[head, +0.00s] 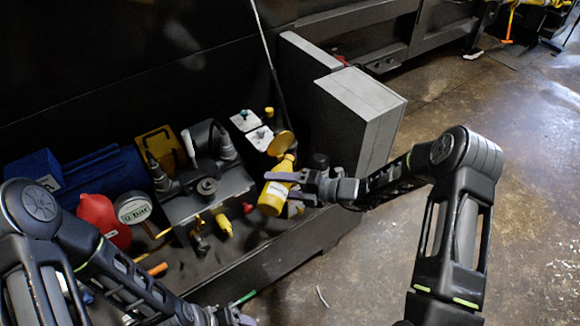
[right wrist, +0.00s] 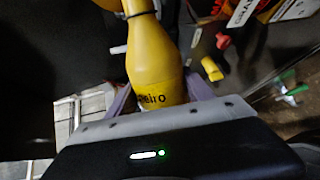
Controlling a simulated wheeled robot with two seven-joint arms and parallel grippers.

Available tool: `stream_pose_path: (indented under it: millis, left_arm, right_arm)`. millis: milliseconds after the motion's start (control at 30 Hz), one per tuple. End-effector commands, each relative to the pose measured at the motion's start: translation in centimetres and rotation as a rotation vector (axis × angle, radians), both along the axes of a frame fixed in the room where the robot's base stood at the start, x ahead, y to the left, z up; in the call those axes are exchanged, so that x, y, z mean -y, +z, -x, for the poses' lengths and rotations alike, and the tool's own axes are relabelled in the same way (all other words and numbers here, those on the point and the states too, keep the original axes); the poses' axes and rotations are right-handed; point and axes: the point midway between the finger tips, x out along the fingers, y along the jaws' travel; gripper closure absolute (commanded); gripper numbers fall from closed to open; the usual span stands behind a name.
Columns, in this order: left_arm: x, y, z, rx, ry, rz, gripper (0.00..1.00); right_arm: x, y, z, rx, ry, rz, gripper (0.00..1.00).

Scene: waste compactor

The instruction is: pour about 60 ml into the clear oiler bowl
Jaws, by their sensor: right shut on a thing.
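A yellow bottle (head: 273,197) is in my right gripper (head: 284,184), which is shut on it between purple fingers. The bottle leans a little, its narrow end up, close below a round yellow part (head: 282,144). The bottle (right wrist: 155,62) also fills the middle of the right wrist view, its neck pointing to the top edge and dark lettering low on its body. I cannot make out the clear oiler bowl or any liquid.
A grey pump block (head: 210,200) stands left of the bottle. Two white-labelled units (head: 250,122) sit behind it. A red container (head: 98,215), a round gauge (head: 133,208) and a blue motor (head: 105,172) are further left. A grey box (head: 362,105) stands right of the bottle.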

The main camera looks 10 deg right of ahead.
Motion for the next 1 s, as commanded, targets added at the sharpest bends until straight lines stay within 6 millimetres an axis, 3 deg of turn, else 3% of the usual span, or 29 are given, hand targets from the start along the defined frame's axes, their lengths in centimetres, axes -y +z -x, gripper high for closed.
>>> stream_pose_path:
  millis: [800, 900, 1000]
  left_arm:
    - [0.0, 0.0, 0.0, 0.0, 0.0, 0.0, 0.18]
    - [0.0, -1.4, 0.0, 0.0, 0.0, 0.0, 0.18]
    - [0.0, -5.3, 0.0, 0.001, -0.002, -0.001, 0.18]
  right_arm:
    - [0.0, 0.1, 0.0, -0.004, 0.001, -0.005, 1.0]
    - [-0.1, -0.5, 0.1, 0.059, 0.001, 0.035, 1.0]
    - [-0.1, -3.1, 0.1, 0.187, 0.002, 0.114, 1.0]
